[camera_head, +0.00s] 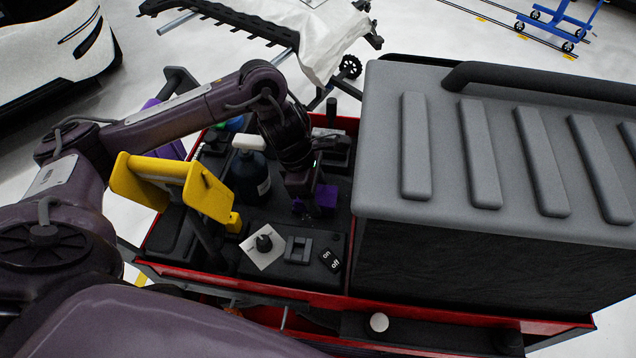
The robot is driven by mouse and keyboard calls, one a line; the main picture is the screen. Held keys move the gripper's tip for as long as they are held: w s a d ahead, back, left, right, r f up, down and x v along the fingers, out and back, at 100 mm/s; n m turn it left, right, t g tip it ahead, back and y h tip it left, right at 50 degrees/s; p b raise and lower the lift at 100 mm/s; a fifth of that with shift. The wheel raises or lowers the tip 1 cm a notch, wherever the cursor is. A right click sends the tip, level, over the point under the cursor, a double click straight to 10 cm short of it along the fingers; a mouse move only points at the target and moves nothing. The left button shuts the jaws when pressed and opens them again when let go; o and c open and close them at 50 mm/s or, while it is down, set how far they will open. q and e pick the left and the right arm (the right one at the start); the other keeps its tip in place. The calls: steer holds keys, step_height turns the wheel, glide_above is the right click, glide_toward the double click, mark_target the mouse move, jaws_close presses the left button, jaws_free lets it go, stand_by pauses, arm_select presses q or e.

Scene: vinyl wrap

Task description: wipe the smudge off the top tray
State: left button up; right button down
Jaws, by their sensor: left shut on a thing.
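The top tray (223,257) is the dark upper surface of a red-edged cart. My left arm reaches over it from the left. My left gripper (312,198) points down at the middle of the tray and is shut on a purple cloth (325,196). The cloth is low, at or just above the tray surface; I cannot tell whether it touches. I cannot make out the smudge; the gripper and cloth hide part of the tray. My right gripper is not in view.
A dark spray bottle (249,176) and a yellow tool (182,185) stand left of the gripper. A white square with a black knob (264,246) and an on/off block (330,261) lie in front. A big grey ridged case (488,228) blocks the right side.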

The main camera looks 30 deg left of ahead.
mark_target(316, 221)
arm_select(q)
steer(key=shift+s+d+f, duration=0.1)
steer(key=shift+s+d, duration=0.1)
steer(key=shift+s, duration=0.55)
steer(key=shift+s+d+r, duration=0.1)
steer(key=shift+s+d, duration=0.15)
steer(key=shift+s, duration=0.45)
steer(key=shift+s+d+f, duration=0.1)
steer(key=shift+s+d, duration=0.1)
steer(key=shift+s, duration=0.55)
steer(key=shift+w+a+b, duration=0.3)
steer(key=shift+w+b, duration=0.2)
steer(key=shift+w, duration=0.45)
steer(key=shift+w+a+r, duration=0.1)
steer(key=shift+w+a, duration=0.1)
steer(key=shift+w, duration=0.4)
steer(key=shift+w+a+r, duration=0.1)
steer(key=shift+w+a, duration=0.1)
steer(key=shift+w, duration=0.35)
